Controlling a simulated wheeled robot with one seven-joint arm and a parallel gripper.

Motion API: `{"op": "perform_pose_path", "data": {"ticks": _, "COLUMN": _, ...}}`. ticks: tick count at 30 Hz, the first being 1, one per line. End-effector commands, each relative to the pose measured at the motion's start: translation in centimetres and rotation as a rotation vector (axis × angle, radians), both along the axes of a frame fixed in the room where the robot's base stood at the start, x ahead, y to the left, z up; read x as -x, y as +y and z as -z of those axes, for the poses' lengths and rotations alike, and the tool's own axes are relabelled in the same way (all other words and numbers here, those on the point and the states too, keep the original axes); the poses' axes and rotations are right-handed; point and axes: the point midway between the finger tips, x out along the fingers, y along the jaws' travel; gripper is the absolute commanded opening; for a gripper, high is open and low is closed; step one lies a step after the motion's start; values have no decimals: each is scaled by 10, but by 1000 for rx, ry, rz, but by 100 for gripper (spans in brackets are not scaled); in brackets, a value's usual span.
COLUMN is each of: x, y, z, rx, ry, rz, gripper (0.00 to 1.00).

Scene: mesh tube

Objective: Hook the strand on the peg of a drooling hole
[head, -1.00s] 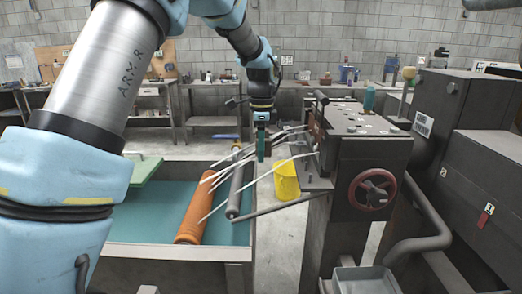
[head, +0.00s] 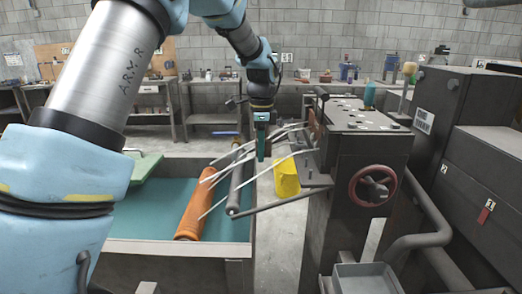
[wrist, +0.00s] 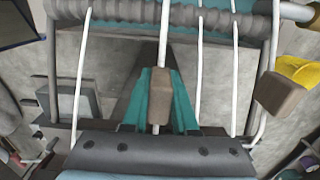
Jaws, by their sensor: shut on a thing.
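Several thin white strands (head: 278,163) run between the dark machine (head: 368,145) on the right and the left side, over a grey roller (head: 236,185). My gripper (head: 261,143) hangs point down among them. In the wrist view, its teal fingers (wrist: 180,103) are shut around a white strand (wrist: 163,45), which runs up across the ribbed grey roller (wrist: 130,12). Other strands (wrist: 200,75) pass on both sides. I cannot make out which hole drools or its peg.
An orange cylinder (head: 195,210) lies on the teal-lined trough (head: 150,225) at left. A yellow bucket (head: 287,180) stands on the floor behind a grey bar (head: 275,202). The machine's red handwheel (head: 372,186) faces me. A grey tray (head: 365,278) is low in front.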

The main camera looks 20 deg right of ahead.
Motion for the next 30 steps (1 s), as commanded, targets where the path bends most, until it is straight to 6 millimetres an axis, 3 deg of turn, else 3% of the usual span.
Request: {"op": "perform_pose_path", "data": {"ticks": 30, "x": 0, "y": 0, "z": 12, "rx": 0, "ry": 0, "rz": 0, "gripper": 0}}
